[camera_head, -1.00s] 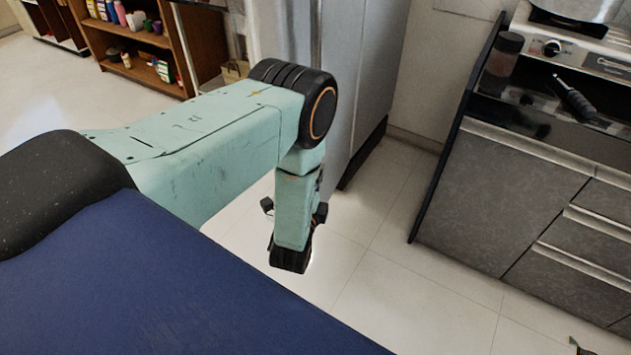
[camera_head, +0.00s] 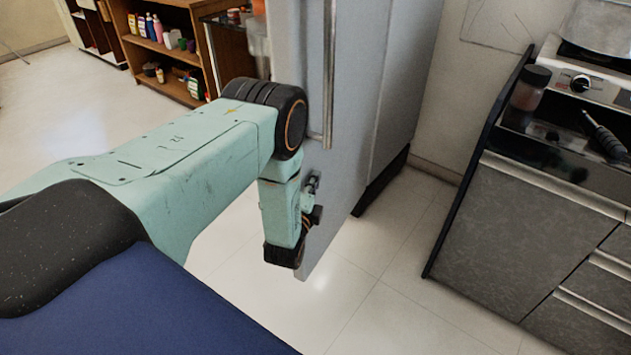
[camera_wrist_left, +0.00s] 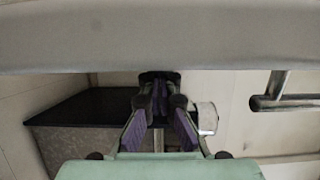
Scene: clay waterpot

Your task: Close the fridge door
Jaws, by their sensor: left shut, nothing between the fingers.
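The grey fridge door (camera_head: 350,120) stands upright beyond my left arm in the head view, with a vertical bar handle (camera_head: 329,75) on its face. It appears to stand open, with pale bins (camera_head: 258,40) at its left edge. The fridge body (camera_head: 408,85) is behind it on the right. My left gripper (camera_head: 284,256) points down by the door's lower near corner, shut and empty; contact cannot be told. In the left wrist view, the closed fingers (camera_wrist_left: 157,95) lie under a broad pale surface (camera_wrist_left: 160,40), with a bar handle (camera_wrist_left: 285,102) at right. My right gripper is out of view.
A grey counter (camera_head: 520,225) with a stove and bottle stands at the right. A brown shelf (camera_head: 175,50) with bottles stands at the back left. Pale tiled floor (camera_head: 370,290) is clear between the door and the counter.

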